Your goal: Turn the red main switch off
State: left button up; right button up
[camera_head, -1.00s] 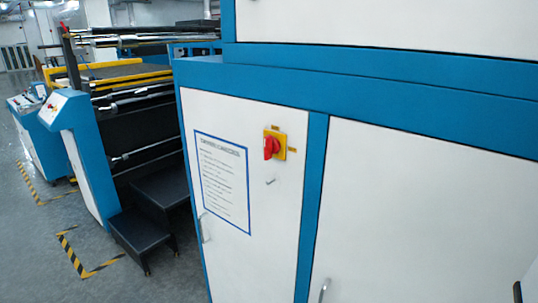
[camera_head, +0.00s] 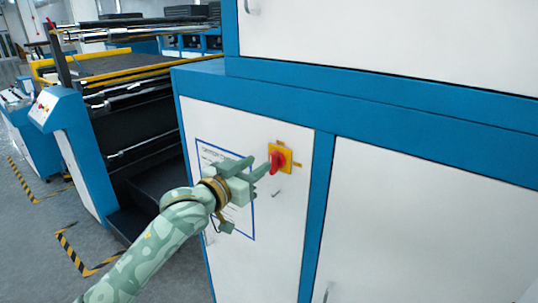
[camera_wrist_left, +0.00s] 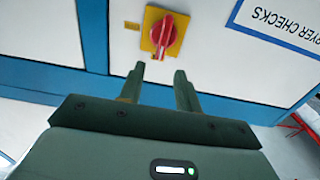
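The red main switch (camera_head: 276,161) is a red knob on a yellow plate (camera_head: 286,158), on the white cabinet door. In the left wrist view the red knob (camera_wrist_left: 164,36) stands just beyond my fingertips, its handle slightly tilted from upright. My left gripper (camera_head: 259,164) comes in from the left in the head view, its fingers pointing at the switch. In the left wrist view the two fingers of my left gripper (camera_wrist_left: 158,74) are apart with a gap between them and nothing in it. The fingertips seem just short of the knob. My right gripper is not in view.
A printed notice (camera_head: 206,156) with a blue border is on the door, partly behind my left gripper. A blue and white cabinet (camera_head: 400,210) fills the right. A roller machine (camera_head: 120,90) and a blue console (camera_head: 70,130) stand at the left, with striped floor markings (camera_head: 75,252).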

aim_at(271, 155)
pick_arm(q)
jog(key=x, duration=0.6)
grip_shut()
